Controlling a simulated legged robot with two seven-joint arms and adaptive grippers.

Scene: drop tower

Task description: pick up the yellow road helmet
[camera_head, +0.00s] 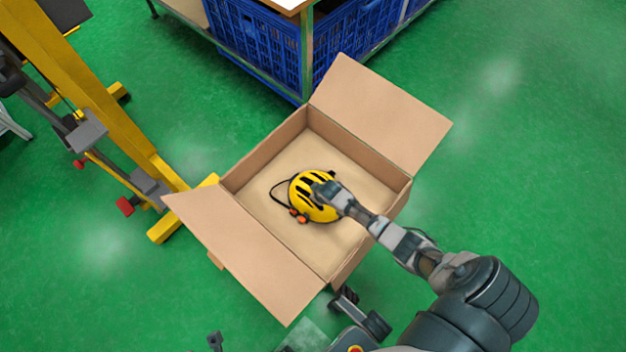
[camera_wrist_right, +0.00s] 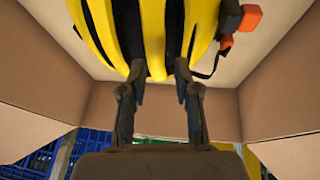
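The yellow road helmet (camera_head: 308,201), with black vents and a dark strap, lies inside an open cardboard box (camera_head: 275,227). My right gripper (camera_head: 326,190) reaches into the box from the lower right, its fingers at the helmet's top right side. In the right wrist view the helmet (camera_wrist_right: 155,35) fills the upper middle. There the two fingertips of my right gripper (camera_wrist_right: 160,78) stand apart and overlap the helmet's near edge, with a yellow rib between them. I cannot tell whether they press on it. My left gripper is not in view.
The box flaps (camera_head: 380,112) are folded outward. A yellow metal frame (camera_head: 100,100) stands at the left. A table with blue crates (camera_head: 262,45) under it stands behind the box. The green floor (camera_head: 530,150) at the right is clear.

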